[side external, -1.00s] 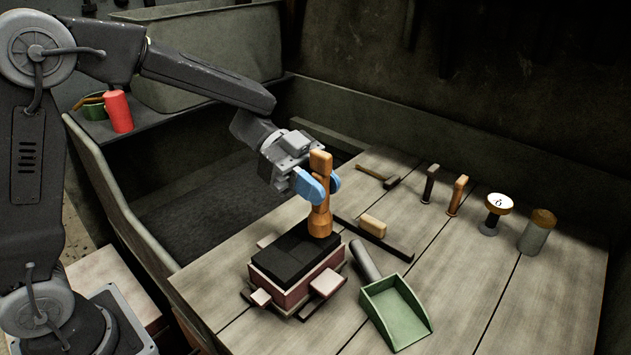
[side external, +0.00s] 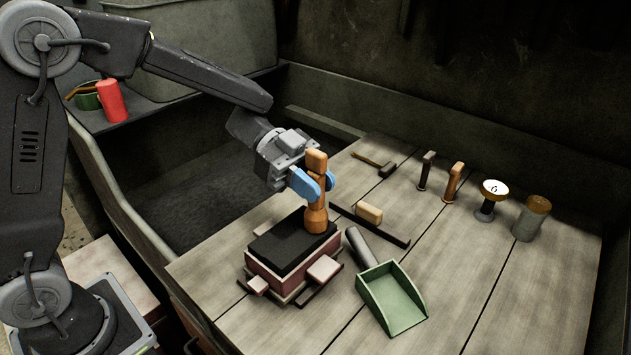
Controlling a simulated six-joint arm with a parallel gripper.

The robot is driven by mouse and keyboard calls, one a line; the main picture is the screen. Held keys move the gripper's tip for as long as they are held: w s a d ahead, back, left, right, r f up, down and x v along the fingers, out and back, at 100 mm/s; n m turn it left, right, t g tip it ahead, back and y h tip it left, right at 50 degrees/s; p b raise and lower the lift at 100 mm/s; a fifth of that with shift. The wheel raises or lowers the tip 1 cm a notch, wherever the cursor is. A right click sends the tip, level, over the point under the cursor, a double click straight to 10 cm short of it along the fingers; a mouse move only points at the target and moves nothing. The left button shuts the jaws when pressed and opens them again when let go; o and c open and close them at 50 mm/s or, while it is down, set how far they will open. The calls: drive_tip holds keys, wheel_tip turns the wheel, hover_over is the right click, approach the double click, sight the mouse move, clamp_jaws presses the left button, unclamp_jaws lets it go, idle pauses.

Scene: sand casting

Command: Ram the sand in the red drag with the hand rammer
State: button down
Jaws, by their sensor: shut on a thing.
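The red drag (side external: 278,284) is a low dull-red box on the bench, with dark sand (side external: 287,247) filling it to the top. The hand rammer (side external: 317,203) is an orange-brown wooden tool held upright, its wide butt end down at the far right corner of the sand. The butt appears to touch or nearly touch the sand; I cannot tell which. My gripper (side external: 313,186), with blue fingers, is shut on the rammer's shaft.
A green shovel (side external: 392,298) lies right of the drag. A dark bar (side external: 385,228) and a tan block (side external: 369,213) lie behind it. The front-right bench is clear.

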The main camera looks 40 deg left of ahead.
wheel_tip(320, 180, up, 2)
drive_tip(key=shift+r, duration=0.15)
drive_tip(key=s, duration=0.4)
idle(0.4)
drive_tip(key=shift+f, duration=1.25)
